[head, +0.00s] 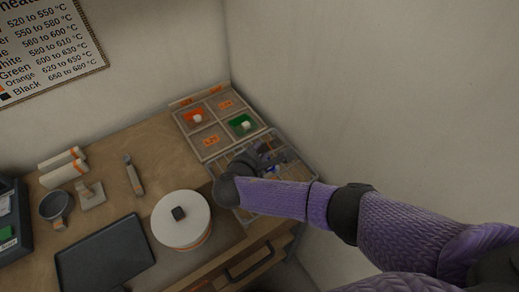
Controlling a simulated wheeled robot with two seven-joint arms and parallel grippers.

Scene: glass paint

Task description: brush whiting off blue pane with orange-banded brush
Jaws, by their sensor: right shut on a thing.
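My right arm reaches in from the right over a wire rack (302,174) at the table's right end. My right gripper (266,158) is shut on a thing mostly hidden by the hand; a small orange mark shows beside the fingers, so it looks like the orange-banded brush. A small patch of blue, apparently the blue pane (273,170), shows on the rack just below the gripper. Most of the pane is hidden, and I cannot tell whether whiting lies on it or whether the brush touches it. My left gripper is out of view.
A divided tray (207,131) with orange and green compartments stands behind the rack. A round white lidded container (181,218), a dark flat tray (104,254), a scraper-like tool (133,175), white rolls (63,168) and a dark cup (55,207) occupy the table. Walls close off the back and right.

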